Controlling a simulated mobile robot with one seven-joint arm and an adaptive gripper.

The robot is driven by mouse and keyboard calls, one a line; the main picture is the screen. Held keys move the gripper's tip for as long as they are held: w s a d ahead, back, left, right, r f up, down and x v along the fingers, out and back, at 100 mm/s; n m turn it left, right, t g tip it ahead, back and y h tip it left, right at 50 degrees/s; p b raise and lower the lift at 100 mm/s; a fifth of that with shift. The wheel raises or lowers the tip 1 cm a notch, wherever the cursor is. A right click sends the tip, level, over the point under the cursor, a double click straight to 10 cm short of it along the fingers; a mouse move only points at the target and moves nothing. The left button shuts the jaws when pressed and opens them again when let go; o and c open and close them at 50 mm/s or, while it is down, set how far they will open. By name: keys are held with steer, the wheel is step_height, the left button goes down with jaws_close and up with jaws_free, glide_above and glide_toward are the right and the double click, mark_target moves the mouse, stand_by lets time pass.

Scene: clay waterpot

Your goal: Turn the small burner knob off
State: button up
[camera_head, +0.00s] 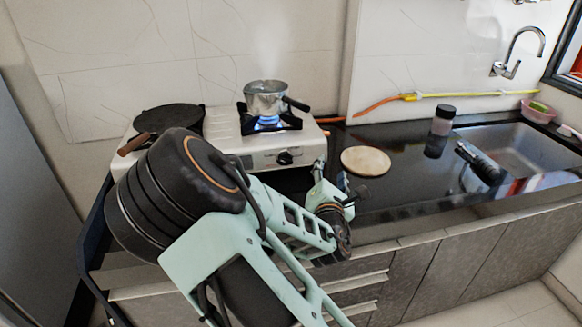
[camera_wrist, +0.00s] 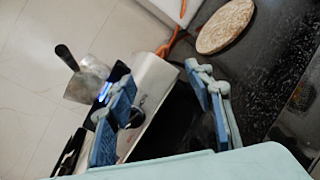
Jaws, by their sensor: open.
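A white gas stove (camera_head: 250,150) stands on the counter at the back left. A black knob (camera_head: 285,158) is on its front, below a lit burner with a blue flame (camera_head: 268,124). A metal pot (camera_head: 266,98) with a dark handle stands over the flame, steaming. My gripper (camera_head: 337,188) is open, in front of and to the right of the knob. In the wrist view my open blue fingers (camera_wrist: 165,95) have nothing between them that I can see held. The knob (camera_wrist: 137,113) shows there, partly hidden behind the left finger. My arm hides the stove's front left.
A dark pan (camera_head: 168,118) sits on the stove's left side. A round wooden board (camera_head: 366,161) lies on the black counter, right of my gripper. A dark bottle (camera_head: 443,120) and a sink (camera_head: 525,145) are farther right. An orange hose (camera_head: 375,105) runs behind.

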mark_target(286, 164)
steer(key=a+f+n+y, duration=0.1)
steer(key=a+n+y, duration=0.1)
steer(key=a+n, duration=0.1)
steer(key=s+a+f+n+y+b, duration=0.1)
steer(key=a+n+y, duration=0.1)
steer(key=a+n, duration=0.1)
steer(key=a+f+n+y, duration=0.1)
steer(key=a+f+n, duration=0.1)
steer(key=a+n, duration=0.1)
steer(key=shift+s+a+n+y, duration=0.3)
steer(key=shift+s+a+y, duration=0.05)
steer(key=shift+y, duration=0.05)
steer(key=shift+w+a, duration=0.15)
steer(key=x, duration=1)
steer(key=shift+w+r+b, duration=0.2)
steer(key=shift+b, duration=0.15)
steer(key=c, duration=1.1)
steer(key=shift+c, duration=0.3)
